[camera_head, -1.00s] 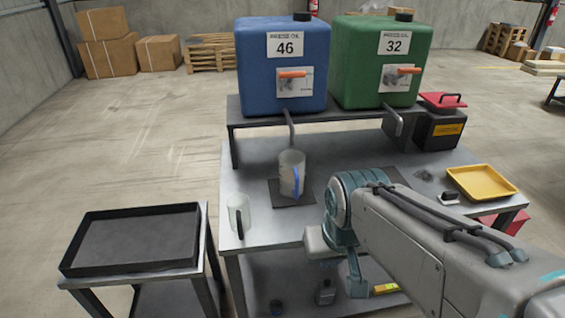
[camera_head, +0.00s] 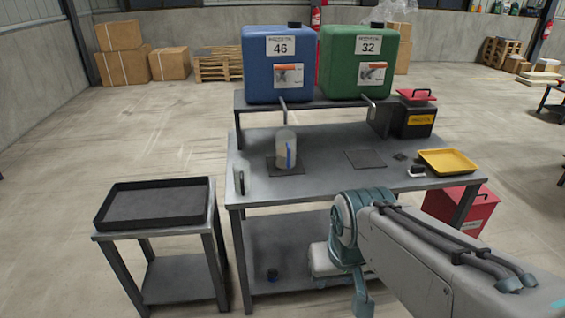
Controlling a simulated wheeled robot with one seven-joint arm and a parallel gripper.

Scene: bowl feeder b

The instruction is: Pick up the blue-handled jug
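The blue-handled jug (camera_head: 283,148) is a pale, see-through cylinder with a blue handle facing the front right. It stands upright on a dark mat (camera_head: 272,169) at the table's left part, below the blue tank's spout. Its contents cannot be made out. My arm crosses the lower right of the picture, in front of the table and well apart from the jug. My gripper is out of the picture.
The steel table (camera_head: 330,183) has a second jug with a dark handle (camera_head: 239,182) at its left edge. A blue tank (camera_head: 270,82) and a green tank (camera_head: 345,85) stand on a raised shelf. A yellow tray (camera_head: 448,161) sits right, a black tray (camera_head: 110,212) on the left side table.

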